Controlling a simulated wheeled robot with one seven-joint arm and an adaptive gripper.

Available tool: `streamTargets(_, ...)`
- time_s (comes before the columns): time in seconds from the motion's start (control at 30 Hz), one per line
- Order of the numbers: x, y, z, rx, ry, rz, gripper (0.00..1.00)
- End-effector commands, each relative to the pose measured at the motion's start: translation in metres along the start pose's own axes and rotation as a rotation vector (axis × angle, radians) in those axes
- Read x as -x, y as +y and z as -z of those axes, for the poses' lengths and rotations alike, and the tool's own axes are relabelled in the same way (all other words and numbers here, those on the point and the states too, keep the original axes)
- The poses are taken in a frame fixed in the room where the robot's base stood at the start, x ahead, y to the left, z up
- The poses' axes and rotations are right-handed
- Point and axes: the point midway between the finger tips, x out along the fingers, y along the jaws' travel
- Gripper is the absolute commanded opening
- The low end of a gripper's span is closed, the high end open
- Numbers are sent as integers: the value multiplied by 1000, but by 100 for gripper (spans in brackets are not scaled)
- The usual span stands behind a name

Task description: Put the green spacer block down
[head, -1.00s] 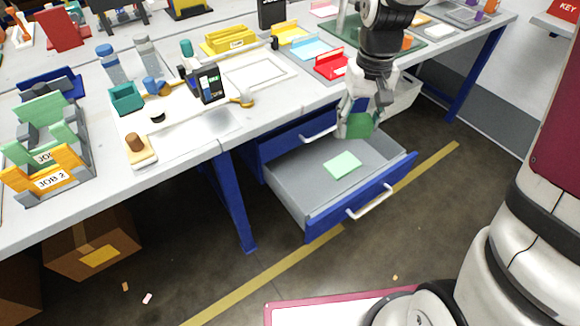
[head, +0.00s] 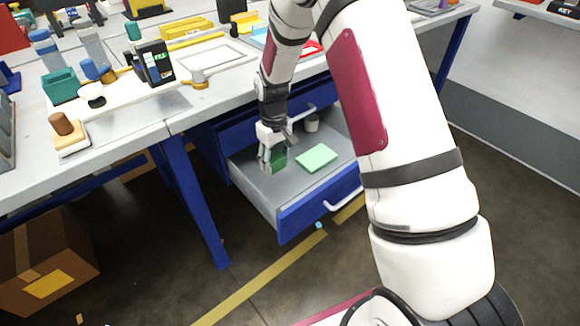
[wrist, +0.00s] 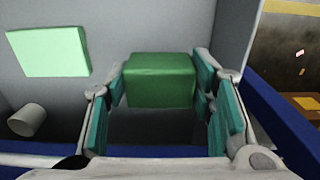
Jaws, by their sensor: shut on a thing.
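The green spacer block (head: 279,158) is a dark green box held in my gripper (head: 272,162), inside the open drawer (head: 287,190) of the workbench. In the wrist view the block (wrist: 160,80) sits between the two teal-padded fingers (wrist: 162,105), which are shut on it. The block is low over the grey drawer floor, to the left of a flat light green block (head: 317,157). I cannot tell whether its underside touches the floor. The light green block also shows at upper left in the wrist view (wrist: 48,52), apart from my fingers.
A small pale cup-like cylinder (head: 312,123) lies at the back of the drawer. The blue drawer front (head: 320,203) with its white handle and the drawer walls bound the space. A closed blue drawer (head: 305,106) is just above. The bench top (head: 115,140) is crowded with parts.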

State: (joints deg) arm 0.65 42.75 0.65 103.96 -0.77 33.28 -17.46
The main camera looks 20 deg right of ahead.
Motion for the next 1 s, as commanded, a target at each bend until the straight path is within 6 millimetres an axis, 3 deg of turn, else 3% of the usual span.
streamTargets(0.33,-55,0,0,2,-2,1,21)
streamTargets(0.7,-96,0,0,2,-1,0,21)
streamTargets(1.0,-99,0,0,2,1,0,21)
